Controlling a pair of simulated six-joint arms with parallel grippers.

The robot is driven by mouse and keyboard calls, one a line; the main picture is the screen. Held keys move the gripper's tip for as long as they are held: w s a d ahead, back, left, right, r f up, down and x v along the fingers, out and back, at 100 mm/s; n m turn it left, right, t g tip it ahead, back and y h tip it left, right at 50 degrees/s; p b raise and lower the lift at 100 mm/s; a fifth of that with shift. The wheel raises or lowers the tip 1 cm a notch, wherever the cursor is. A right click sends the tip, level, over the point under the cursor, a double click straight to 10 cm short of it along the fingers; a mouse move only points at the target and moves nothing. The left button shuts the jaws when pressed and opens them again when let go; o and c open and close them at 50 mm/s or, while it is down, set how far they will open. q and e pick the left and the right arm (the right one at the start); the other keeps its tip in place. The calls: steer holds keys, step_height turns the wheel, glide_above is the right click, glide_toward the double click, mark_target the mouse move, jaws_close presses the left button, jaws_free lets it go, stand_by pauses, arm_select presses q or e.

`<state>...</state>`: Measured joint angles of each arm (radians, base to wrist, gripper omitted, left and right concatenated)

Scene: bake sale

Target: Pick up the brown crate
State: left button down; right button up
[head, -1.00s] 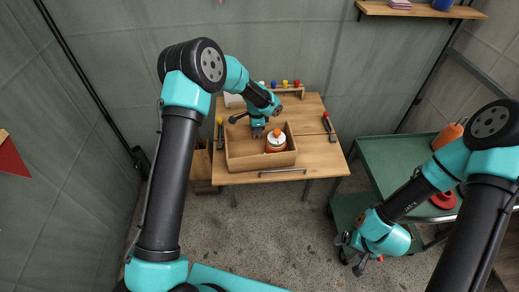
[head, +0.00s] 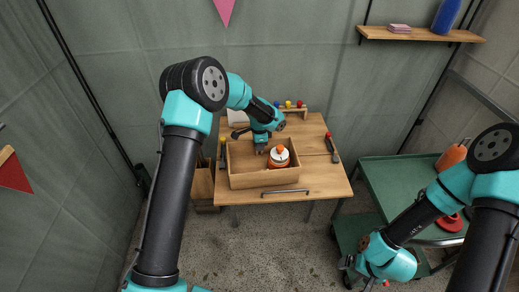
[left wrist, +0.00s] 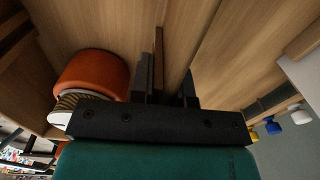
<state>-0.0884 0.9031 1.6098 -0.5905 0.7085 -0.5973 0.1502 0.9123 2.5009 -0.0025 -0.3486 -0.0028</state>
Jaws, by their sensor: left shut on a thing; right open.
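The brown crate (head: 263,181) is an open wooden box resting on the wooden table, near its front edge. A jar (head: 279,160) with an orange lid stands inside it; its orange side shows close up in the left wrist view (left wrist: 92,73). My left gripper (head: 261,149) is at the crate's back wall, behind and left of the jar. In the left wrist view its dark fingers (left wrist: 165,85) are shut on a thin wooden wall (left wrist: 158,50) of the crate. My right gripper (head: 347,268) is open and empty, low beside the green cart.
The wooden table (head: 325,187) has tools at both sides of the crate and a rack of coloured pegs (head: 290,108) behind it. A green cart (head: 385,180) stands at the right. A wall shelf (head: 415,34) holds a blue vase (head: 446,16).

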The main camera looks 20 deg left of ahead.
arm_select(q)
steer(key=s+d+r, duration=0.1)
steer(key=s, duration=0.4)
steer(key=s+d, duration=0.2)
steer(key=s, duration=0.3)
steer(key=s+d+r, duration=0.1)
steer(key=s, duration=0.4)
steer(key=shift+s+d+r, duration=0.15)
steer(key=shift+d+r, duration=0.15)
steer(key=shift+d, duration=0.05)
